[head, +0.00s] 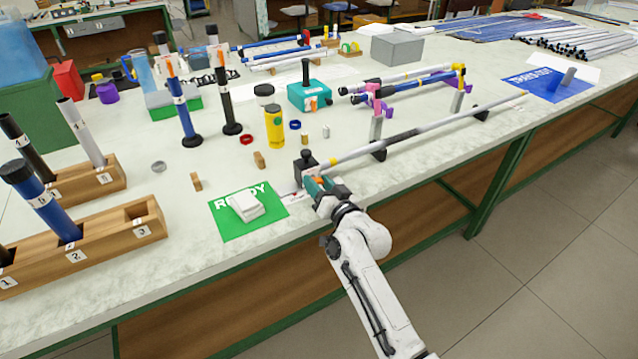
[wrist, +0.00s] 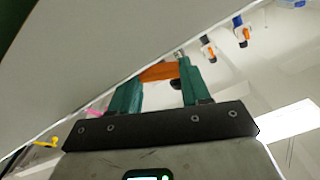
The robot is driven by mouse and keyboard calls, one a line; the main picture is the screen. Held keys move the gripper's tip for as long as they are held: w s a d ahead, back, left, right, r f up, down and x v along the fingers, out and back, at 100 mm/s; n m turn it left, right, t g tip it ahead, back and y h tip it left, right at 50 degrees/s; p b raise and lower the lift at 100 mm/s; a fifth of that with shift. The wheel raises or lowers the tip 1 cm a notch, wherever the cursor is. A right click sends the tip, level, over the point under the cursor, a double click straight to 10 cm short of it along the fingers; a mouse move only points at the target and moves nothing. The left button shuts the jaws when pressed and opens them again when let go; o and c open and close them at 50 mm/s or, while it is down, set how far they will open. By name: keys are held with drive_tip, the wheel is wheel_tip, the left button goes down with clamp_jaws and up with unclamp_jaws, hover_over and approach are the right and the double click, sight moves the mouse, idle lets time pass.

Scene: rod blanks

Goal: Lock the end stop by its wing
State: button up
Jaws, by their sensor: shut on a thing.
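The end stop (head: 305,163) is a small dark block with a black knob on top, at the near end of a long grey rod (head: 430,127). The rod lies along the bench edge on dark supports. My gripper (head: 318,184) is at the near side of the end stop, its teal fingers shut on an orange wing. In the wrist view the orange wing (wrist: 160,72) spans between the two fingers of my gripper (wrist: 158,80). The wing's joint with the stop is mostly hidden by the fingers.
A green READY mat (head: 262,222) with a white block (head: 246,206) lies left of my gripper. A yellow bottle (head: 275,128) and small loose parts stand behind. Wooden racks (head: 100,240) fill the left. A blue mat (head: 548,84) lies far right.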

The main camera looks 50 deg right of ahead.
drive_tip(key=o, duration=1.1)
drive_tip(key=shift+c, duration=0.2)
drive_tip(key=b+v, duration=0.1)
drive_tip(key=v, duration=0.9)
drive_tip(key=shift+s, duration=0.4)
drive_tip(key=shift+a, duration=0.1)
drive_tip(key=shift+c, duration=0.4)
